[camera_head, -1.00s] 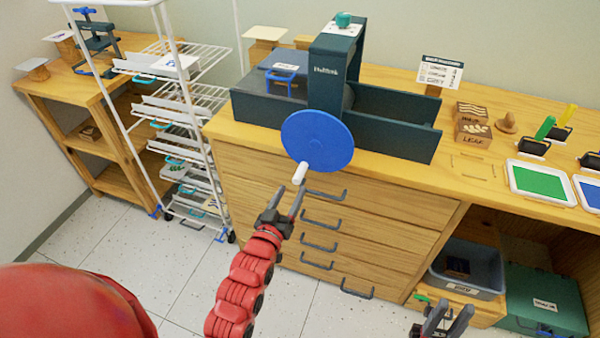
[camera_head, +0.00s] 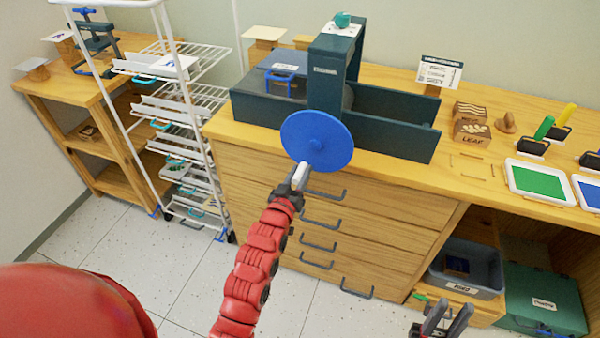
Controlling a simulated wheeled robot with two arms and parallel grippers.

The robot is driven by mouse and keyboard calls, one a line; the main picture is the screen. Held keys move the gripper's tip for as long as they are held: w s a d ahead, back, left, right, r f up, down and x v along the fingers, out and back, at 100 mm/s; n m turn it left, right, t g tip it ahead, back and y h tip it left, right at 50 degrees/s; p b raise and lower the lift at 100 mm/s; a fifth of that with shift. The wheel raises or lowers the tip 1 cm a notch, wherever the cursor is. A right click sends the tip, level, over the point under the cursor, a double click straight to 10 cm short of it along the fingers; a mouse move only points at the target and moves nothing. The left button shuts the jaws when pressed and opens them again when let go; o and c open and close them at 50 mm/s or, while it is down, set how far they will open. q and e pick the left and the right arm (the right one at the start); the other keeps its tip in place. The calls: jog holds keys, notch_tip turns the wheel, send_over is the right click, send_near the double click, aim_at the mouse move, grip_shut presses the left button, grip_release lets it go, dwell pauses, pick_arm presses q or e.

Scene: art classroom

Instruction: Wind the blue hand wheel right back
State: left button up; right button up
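The blue hand wheel (camera_head: 322,139) is on the front of a dark green press (camera_head: 331,85) on the wooden counter. A white crank handle (camera_head: 301,170) sticks out from the wheel's lower left part, towards me. My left gripper (camera_head: 299,178) is at this handle, with its fingers close together on either side of it; it looks shut on it. The handle's near end is partly hidden by the fingers. My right gripper (camera_head: 447,316) is low at the bottom edge, with its fingers apart and empty, away from the wheel.
A white wire rack (camera_head: 185,110) stands left of the counter (camera_head: 225,128). Drawers with dark handles (camera_head: 322,222) lie below the wheel. Green (camera_head: 540,182) and blue trays lie at the right. A grey bin (camera_head: 468,280) sits on the lower shelf.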

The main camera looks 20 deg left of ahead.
pick_arm(q)
grip_shut()
dwell(1.1)
